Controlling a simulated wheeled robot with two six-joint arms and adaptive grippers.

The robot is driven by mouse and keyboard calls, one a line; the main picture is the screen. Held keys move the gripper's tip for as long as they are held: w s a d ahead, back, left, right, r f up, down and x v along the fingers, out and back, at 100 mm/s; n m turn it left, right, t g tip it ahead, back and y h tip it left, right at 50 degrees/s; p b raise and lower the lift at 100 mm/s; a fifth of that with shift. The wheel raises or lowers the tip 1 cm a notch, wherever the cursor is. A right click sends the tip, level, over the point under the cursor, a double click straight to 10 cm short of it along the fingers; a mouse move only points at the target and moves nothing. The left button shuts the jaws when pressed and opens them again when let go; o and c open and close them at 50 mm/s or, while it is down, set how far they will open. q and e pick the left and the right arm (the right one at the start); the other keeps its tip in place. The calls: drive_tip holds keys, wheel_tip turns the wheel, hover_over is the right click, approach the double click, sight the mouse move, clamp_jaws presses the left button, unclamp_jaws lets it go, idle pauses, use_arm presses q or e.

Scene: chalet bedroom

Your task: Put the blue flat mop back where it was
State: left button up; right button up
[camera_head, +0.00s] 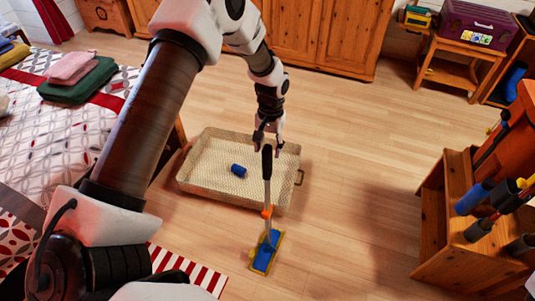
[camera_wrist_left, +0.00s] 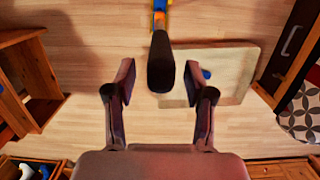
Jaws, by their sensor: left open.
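The flat mop (camera_head: 267,213) stands about upright on the floor, with a blue pad in a yellow frame at the bottom, an orange joint and a black grip on top. My left gripper (camera_head: 268,146) is open near the top of the handle. In the left wrist view, the black grip (camera_wrist_left: 161,65) shows between the two spread fingers of the left gripper (camera_wrist_left: 158,82), with a gap on each side. It is not clear how far the grip reaches between the fingers. My right gripper is not in view.
A woven tray (camera_head: 190,178) with a blue cylinder (camera_head: 239,170) lies behind the mop. A wooden rack (camera_head: 436,215) with several long-handled tools stands at right. The bed (camera_head: 70,140) is at left, wooden cabinets (camera_head: 300,35) at the back. Floor between mop and rack is clear.

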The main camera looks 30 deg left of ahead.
use_arm(q)
drive_tip(key=r, duration=0.3)
drive_tip(key=w+r, duration=0.1)
drive_tip(key=r, duration=0.6)
drive_tip(key=shift+w+a, duration=0.15)
drive_tip(key=shift+w, duration=0.05)
drive_tip(key=shift+s+f, duration=0.1)
drive_tip(key=shift+f, duration=0.05)
